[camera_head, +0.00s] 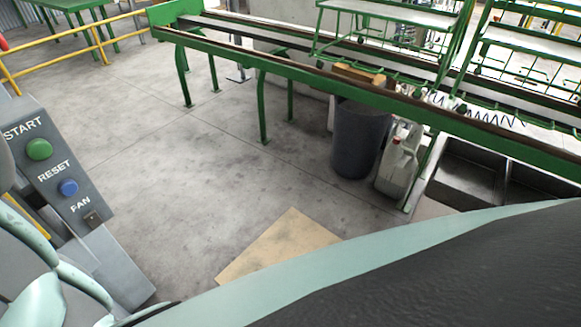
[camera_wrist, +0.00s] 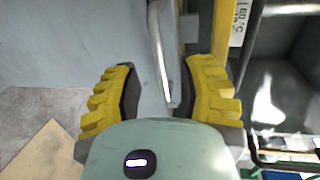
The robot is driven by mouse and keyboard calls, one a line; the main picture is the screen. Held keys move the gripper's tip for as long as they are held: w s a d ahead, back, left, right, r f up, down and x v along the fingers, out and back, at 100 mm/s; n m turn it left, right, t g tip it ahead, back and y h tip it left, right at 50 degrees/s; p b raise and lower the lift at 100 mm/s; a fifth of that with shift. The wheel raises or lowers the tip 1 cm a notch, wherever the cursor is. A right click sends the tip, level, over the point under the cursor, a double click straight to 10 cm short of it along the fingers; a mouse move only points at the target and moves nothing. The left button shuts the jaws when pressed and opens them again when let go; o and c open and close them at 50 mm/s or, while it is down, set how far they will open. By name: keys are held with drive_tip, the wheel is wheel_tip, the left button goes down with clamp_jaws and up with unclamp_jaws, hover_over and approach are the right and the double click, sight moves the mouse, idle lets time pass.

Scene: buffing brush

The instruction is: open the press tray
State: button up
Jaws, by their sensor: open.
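My gripper (camera_wrist: 163,66) shows in the wrist view with its two yellow ribbed fingers spread apart. A slim silver bar (camera_wrist: 159,38), which looks like a handle, runs down between the fingers with a gap on either side. It stands off a grey panel (camera_wrist: 60,45). I cannot tell for certain whether this panel belongs to the press tray. The lower end of the bar lies close to my gripper's palm. My gripper and the bar are not visible in the head view.
A dark metal recess (camera_wrist: 285,80) lies right of a yellow strip in the wrist view. The head view shows a control panel (camera_head: 50,160), a green-framed conveyor (camera_head: 270,65), a grey bin (camera_head: 358,138) and a canister (camera_head: 397,165).

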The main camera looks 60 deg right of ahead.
drive_tip(key=shift+x, duration=2.15)
clamp_jaws()
